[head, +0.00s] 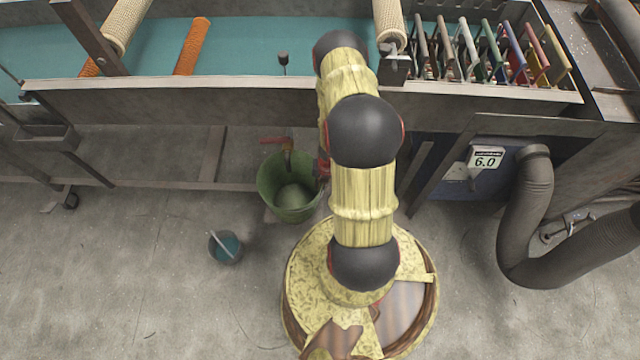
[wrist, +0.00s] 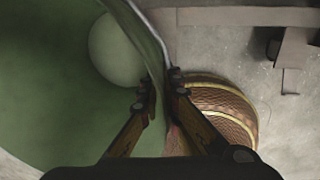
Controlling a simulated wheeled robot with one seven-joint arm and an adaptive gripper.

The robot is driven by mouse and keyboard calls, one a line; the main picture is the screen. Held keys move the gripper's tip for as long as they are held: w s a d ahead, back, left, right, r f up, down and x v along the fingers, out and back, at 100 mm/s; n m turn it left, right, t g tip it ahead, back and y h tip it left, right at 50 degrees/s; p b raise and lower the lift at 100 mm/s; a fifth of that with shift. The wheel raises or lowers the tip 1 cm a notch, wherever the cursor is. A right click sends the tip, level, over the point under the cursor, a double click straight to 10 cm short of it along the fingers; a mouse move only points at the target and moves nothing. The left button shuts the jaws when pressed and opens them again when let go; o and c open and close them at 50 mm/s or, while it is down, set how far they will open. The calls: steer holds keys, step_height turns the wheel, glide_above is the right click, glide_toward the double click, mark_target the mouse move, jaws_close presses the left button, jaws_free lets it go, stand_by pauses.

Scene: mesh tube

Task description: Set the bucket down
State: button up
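The green bucket (head: 288,195) stands out upright below the long tank's front edge, left of my arm, with a pale round patch inside it. In the wrist view the bucket's green inner wall (wrist: 60,95) fills the left side. My gripper (wrist: 162,84) straddles the rim, one finger inside and one outside, and looks shut on it. In the head view my arm mostly hides the gripper. Whether the bucket's bottom touches the floor cannot be told.
A red-handled tap (head: 285,145) is just above the bucket. A small pail (head: 226,248) of blue-green liquid with a stick stands on the floor to the left. A thick grey hose (head: 525,220) lies at right. The floor (head: 120,280) at left is clear.

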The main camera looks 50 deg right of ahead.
steer(key=o, duration=0.4)
steer(key=shift+r, duration=0.1)
steer(key=r+p, duration=0.1)
steer(key=r, duration=0.1)
steer(key=r+p, duration=0.1)
steer(key=r, duration=0.2)
steer(key=r+p, duration=0.2)
steer(key=shift+s+d+r, duration=0.25)
steer(key=shift+s+r, duration=0.05)
steer(key=shift+s, duration=0.1)
